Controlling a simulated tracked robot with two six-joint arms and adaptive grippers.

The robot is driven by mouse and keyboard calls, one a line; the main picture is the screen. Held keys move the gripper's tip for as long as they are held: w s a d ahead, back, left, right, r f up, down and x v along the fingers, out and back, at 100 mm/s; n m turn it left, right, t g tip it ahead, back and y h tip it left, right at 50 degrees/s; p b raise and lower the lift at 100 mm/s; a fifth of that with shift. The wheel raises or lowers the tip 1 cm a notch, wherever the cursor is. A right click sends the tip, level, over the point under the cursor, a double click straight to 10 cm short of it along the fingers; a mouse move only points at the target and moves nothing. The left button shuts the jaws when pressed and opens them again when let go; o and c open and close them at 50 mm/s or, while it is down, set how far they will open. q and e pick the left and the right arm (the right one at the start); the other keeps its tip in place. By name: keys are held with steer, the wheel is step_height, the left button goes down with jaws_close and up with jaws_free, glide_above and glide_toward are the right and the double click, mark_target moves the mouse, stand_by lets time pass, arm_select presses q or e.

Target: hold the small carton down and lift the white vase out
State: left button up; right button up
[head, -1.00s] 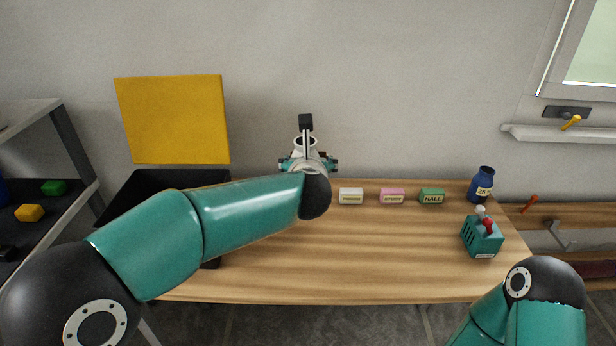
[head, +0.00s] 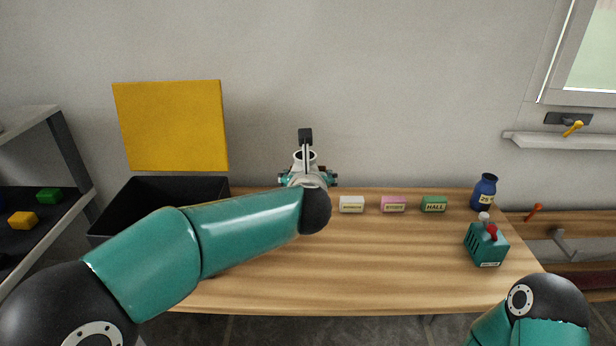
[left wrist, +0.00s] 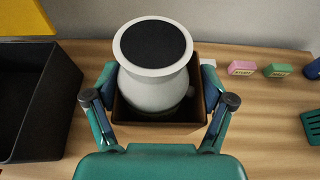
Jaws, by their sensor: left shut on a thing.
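The white vase (left wrist: 157,93), with a dark round top, stands upright in the small brown carton (left wrist: 158,129) in the left wrist view. Its rim stands well above the carton's walls. My right gripper is out of view; only part of the right arm shows at lower right.
A black bin (head: 165,190) stands left of the carton. White (head: 352,204), pink (head: 393,204) and green (head: 434,204) labelled blocks line the table's back. A blue bottle (head: 484,193) and a teal box (head: 486,245) stand at right. The middle table (head: 390,260) is clear.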

arm_select(q)
steer(key=shift+f+b, duration=7.5)
steer(key=shift+f, duration=0.5)
steer(key=shift+f+b, duration=0.4)
steer(key=o, duration=0.8)
steer(key=shift+o, duration=1)
steer(key=shift+s, duration=0.1)
